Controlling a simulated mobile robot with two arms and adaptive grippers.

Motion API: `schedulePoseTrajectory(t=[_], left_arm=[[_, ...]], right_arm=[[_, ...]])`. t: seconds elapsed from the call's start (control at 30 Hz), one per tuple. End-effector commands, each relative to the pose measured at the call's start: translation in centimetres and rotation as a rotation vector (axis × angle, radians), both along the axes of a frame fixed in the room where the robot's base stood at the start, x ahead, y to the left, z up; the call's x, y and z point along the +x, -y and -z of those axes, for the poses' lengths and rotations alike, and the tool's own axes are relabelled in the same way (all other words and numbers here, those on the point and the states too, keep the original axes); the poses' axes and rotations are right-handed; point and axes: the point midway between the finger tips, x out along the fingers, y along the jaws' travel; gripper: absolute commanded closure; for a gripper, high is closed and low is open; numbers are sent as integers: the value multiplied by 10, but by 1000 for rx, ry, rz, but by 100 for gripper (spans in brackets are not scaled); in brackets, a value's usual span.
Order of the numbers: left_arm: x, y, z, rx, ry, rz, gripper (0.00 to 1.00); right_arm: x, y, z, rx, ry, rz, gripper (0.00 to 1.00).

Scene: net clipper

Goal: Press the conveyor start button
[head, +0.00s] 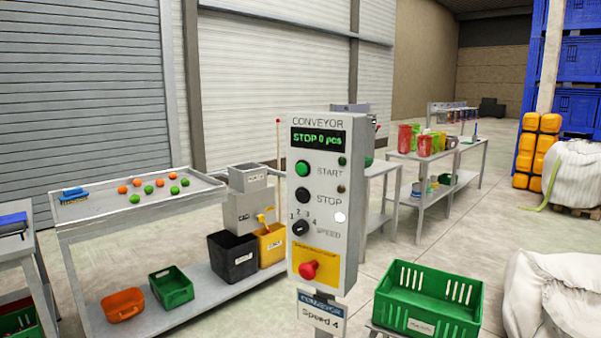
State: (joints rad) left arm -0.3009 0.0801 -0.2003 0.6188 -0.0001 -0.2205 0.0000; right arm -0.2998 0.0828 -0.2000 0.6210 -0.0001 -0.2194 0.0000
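The conveyor control box (324,200) is a grey upright panel near the middle of the head view. Its green start button (303,169) is at the upper left of the panel, beside the word START. A black stop button (303,195) sits below it, then a speed knob (300,228) and a red mushroom button (309,270) on a yellow plate. The display (318,139) reads "STOP 0 pcs". Nothing covers the start button. Neither of my grippers shows in this view.
A grey table (100,214) with orange and green balls stands left of the panel. A green crate (428,299) is at the lower right, near a white sack (560,290). Shelved tables (425,188) stand behind. Floor is open between the panel and the back tables.

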Motion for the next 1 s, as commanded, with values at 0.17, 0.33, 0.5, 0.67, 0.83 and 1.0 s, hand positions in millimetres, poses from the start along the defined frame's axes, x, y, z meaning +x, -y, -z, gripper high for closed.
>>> schedulePoseTrajectory(t=[0.17, 0.33, 0.5, 0.67, 0.83, 1.0], left_arm=[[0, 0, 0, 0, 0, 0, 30], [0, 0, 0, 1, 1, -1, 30], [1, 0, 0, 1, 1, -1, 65], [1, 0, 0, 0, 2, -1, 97], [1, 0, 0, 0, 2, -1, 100], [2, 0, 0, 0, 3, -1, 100]], right_arm=[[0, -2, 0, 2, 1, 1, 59], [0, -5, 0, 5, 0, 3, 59], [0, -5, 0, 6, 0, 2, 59], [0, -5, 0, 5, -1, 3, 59], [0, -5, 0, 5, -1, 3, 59], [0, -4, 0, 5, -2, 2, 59]])
